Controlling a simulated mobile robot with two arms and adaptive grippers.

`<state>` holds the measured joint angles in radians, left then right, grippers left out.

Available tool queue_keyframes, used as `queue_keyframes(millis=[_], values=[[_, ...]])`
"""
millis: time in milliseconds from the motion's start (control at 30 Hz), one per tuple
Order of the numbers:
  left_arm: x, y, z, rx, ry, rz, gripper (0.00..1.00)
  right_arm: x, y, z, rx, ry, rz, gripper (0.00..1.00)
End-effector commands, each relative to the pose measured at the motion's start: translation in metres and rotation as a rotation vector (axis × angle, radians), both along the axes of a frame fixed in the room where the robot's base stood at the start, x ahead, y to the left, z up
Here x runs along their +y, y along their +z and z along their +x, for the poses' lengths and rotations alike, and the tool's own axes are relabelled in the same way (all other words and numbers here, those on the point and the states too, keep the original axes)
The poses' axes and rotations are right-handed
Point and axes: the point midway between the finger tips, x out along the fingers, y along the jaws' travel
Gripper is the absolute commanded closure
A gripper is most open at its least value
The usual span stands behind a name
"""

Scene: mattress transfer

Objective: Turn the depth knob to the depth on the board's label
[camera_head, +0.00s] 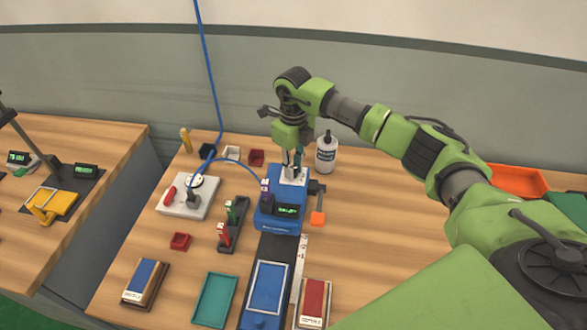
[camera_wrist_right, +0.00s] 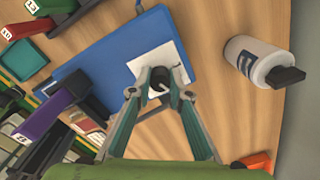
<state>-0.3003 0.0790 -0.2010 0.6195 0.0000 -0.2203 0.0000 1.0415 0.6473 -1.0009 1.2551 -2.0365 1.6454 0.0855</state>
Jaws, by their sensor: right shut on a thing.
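The blue machine (camera_head: 266,221) stands mid-table with a small green-lit display (camera_head: 287,210); its digits are too small to read surely. On its top, in the right wrist view, a white plate (camera_wrist_right: 173,56) carries a small dark knob (camera_wrist_right: 156,90). My right gripper (camera_wrist_right: 160,93) points down and is shut on this knob; it also shows in the head view (camera_head: 291,168). A board with a red face (camera_head: 314,297) and one with a blue face (camera_head: 146,275) lie at the front. Each has a white label, too small to read surely. My left gripper is not in view.
A white bottle (camera_head: 326,152) with a black cap stands close to my right gripper. A dark track with a blue-framed tray (camera_head: 267,287) runs forward from the machine. A teal tray (camera_head: 215,300) and a tool rack (camera_head: 230,230) stand left. The table's right side is mostly clear.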

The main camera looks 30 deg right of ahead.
Motion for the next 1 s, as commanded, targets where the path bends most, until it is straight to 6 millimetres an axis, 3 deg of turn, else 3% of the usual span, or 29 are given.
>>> queue_keyframes(millis=[400, 1000], values=[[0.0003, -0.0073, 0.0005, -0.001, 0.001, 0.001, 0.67, -0.001, 0.0008, 0.0007, -0.002, -0.226, 0.0, 1.0], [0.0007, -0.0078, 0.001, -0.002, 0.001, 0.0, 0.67, -0.0009, 0.0017, 0.0011, -0.003, -0.269, 0.0, 1.0]])
